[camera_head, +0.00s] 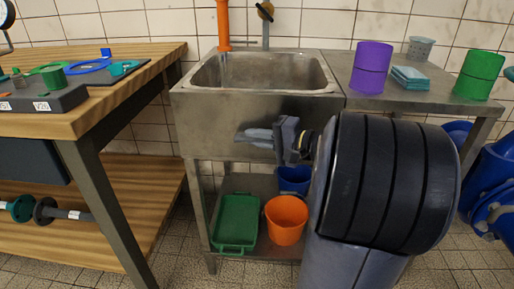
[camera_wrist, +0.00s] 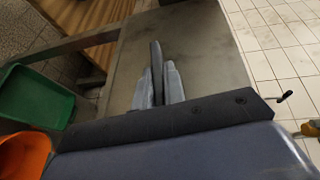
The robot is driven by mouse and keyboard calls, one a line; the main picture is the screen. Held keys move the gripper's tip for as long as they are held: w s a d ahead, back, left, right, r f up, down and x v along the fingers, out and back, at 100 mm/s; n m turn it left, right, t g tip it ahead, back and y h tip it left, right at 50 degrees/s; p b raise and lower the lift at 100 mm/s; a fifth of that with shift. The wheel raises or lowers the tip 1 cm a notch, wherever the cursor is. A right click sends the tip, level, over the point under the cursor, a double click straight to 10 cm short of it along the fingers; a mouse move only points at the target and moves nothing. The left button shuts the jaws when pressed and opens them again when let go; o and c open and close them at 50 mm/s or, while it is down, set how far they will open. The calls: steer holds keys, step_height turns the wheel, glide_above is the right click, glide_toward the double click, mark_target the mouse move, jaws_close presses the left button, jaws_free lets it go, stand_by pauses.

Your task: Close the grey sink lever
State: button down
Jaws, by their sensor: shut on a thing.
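The steel sink (camera_head: 265,72) stands in the middle of the head view, its basin empty. My gripper (camera_head: 250,136) is in front of the sink's front panel, below the rim. In the wrist view my gripper (camera_wrist: 158,82) has its two pale grey-blue fingers shut on a dark grey bar, which looks like the sink lever (camera_wrist: 155,56). The bar reaches a little beyond the fingertips. In the head view my fingers hide the lever, and its angle to the sink cannot be told there.
A green tray (camera_head: 236,222), an orange bucket (camera_head: 286,220) and a blue bucket (camera_head: 293,180) are under the sink. A wooden workbench (camera_head: 150,58) stands left. A purple cylinder (camera_head: 371,68) and green cylinder (camera_head: 478,75) stand on the right counter (camera_head: 415,103). An orange pipe (camera_head: 223,25) rises behind.

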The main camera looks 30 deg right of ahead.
steer(key=shift+w+d+r+m+t+y+b, duration=0.1)
steer(key=shift+d+m+t+y+b, duration=0.15)
steer(key=shift+t+b, duration=0.25)
steer(key=c, duration=1.6)
jaws_free()
steer(key=shift+o, duration=0.6)
steer(key=p+v, duration=0.3)
steer(key=v, duration=0.7)
steer(key=shift+s+d, duration=0.2)
steer(key=shift+s, duration=0.1)
